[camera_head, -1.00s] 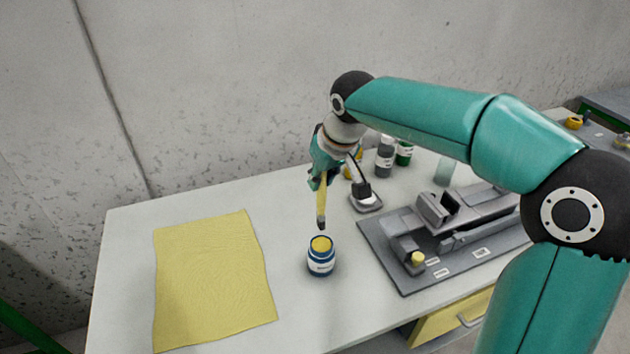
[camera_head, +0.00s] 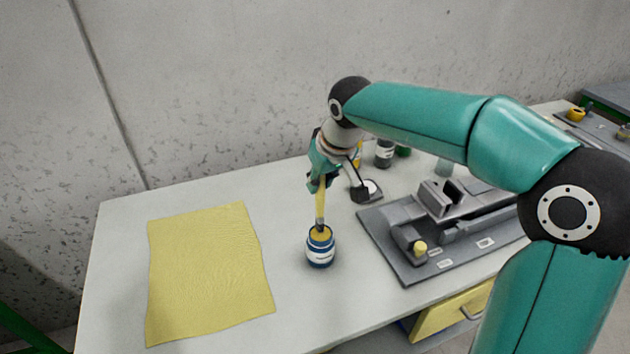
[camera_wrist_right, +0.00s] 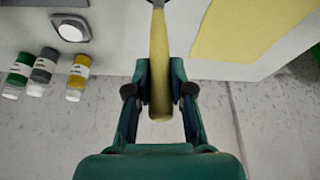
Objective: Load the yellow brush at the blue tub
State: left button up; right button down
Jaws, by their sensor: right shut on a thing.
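The yellow brush (camera_head: 320,204) hangs upright from my right gripper (camera_head: 319,180), which is shut on its handle. The brush's dark lower end is at the mouth of the blue tub (camera_head: 320,252); I cannot tell how deep it reaches. The tub is a small blue jar with a white label and yellow contents, standing on the table. In the right wrist view the brush handle (camera_wrist_right: 159,70) lies between the two fingers of the right gripper (camera_wrist_right: 160,92). The tub is not clearly seen there. My left gripper is not in view.
A yellow cloth (camera_head: 208,275) lies flat on the table (camera_head: 300,325), left of the tub. A grey fixture (camera_head: 410,270) stands to the right. Several bottles (camera_head: 384,154) and a small scale-like device (camera_head: 369,190) are behind. The wall is close behind the table.

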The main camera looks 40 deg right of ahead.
jog(key=shift+f+b, duration=0.4)
jog(key=shift+f, duration=0.1)
dwell(1.4)
jog(key=shift+r, duration=0.1)
notch_tip(320, 180, up, 7)
jog(key=p, duration=0.6)
dwell(0.7)
